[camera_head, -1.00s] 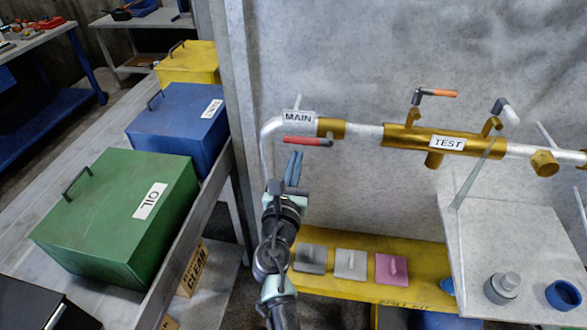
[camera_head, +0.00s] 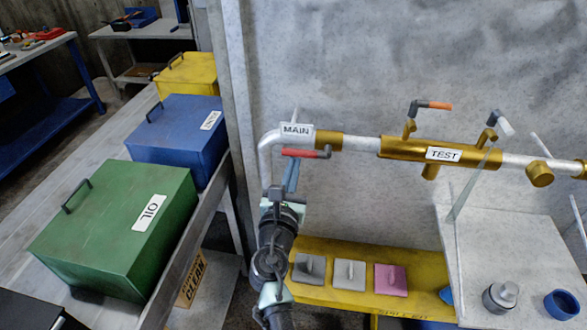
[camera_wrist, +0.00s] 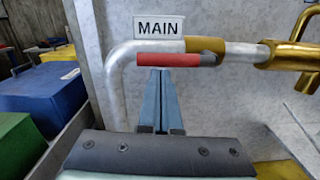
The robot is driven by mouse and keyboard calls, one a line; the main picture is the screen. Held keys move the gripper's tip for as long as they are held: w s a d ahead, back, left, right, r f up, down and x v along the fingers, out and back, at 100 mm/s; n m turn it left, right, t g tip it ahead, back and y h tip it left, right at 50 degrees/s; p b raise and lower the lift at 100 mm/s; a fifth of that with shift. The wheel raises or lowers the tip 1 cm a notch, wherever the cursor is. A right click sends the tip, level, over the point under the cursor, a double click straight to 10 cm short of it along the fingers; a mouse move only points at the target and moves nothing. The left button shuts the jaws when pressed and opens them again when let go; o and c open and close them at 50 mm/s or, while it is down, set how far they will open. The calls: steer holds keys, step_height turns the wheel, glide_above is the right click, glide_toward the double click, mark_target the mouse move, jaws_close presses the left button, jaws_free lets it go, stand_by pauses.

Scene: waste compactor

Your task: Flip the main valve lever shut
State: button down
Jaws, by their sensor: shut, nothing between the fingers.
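The main valve lever has a red grip (camera_head: 300,153) and a dark grey end at its right. It lies level along the pipe, just below the white MAIN label (camera_head: 296,130). It also shows in the wrist view (camera_wrist: 165,59), in front of the silver pipe and brass fitting (camera_wrist: 288,55). My gripper (camera_head: 292,168) is shut and empty, its blue fingers pointing up at the lever. In the wrist view the fingertips (camera_wrist: 154,70) are right at the underside of the red grip. I cannot tell whether they touch it.
To the right, a brass TEST section (camera_head: 440,149) carries an orange-tipped lever (camera_head: 432,105) and a white-tipped lever (camera_head: 498,120). A clear-sided grey stand (camera_head: 525,240) is at lower right. Green (camera_head: 115,225) and blue (camera_head: 178,130) boxes line the left bench. A yellow shelf (camera_head: 330,295) lies below.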

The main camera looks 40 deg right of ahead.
steer(key=shift+w+r+m, duration=0.1)
steer(key=shift+r+m, duration=0.25)
steer(key=shift+m, duration=0.05)
step_height(320, 180, up, 2)
steer(key=m, duration=0.3)
steer(key=shift+a, duration=0.1)
steer(key=s+d+r+m, duration=0.1)
steer(key=s+r+m, duration=0.1)
steer(key=m, duration=0.5)
steer(key=s+d+r+m+g, duration=0.1)
steer(key=d+r+m, duration=0.1)
steer(key=r+m, duration=0.2)
steer(key=shift+s+m+p, duration=0.3)
steer(key=shift+s+m, duration=0.05)
steer(key=shift+m, duration=1.35)
steer(key=shift+d, duration=0.15)
